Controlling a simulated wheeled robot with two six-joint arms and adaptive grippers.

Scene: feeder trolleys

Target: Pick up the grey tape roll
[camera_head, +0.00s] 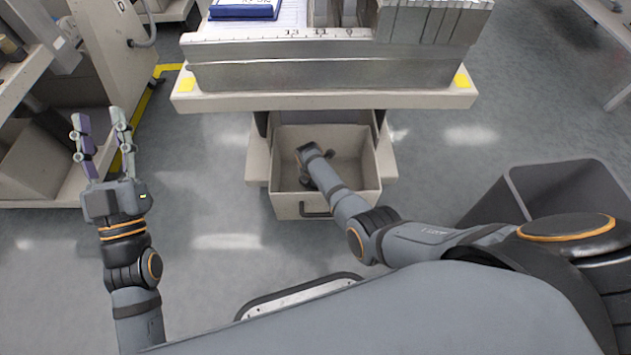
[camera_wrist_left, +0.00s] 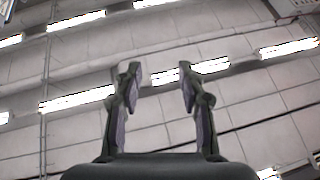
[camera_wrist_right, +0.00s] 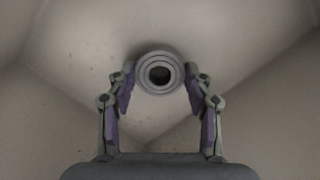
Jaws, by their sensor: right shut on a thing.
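The grey tape roll (camera_wrist_right: 159,73) shows in the right wrist view, a round grey ring with a dark centre hole. My right gripper (camera_wrist_right: 159,82) is shut on it, with one finger on each side. My left gripper (camera_head: 99,125) is raised at the left, open and empty. In the left wrist view its two fingers (camera_wrist_left: 158,85) stand apart with only the ceiling behind them.
The drawer's walls surround my right gripper. A dark grey bin (camera_head: 560,190) stands at the right. Shelving (camera_head: 30,160) is at the left. Open floor lies between.

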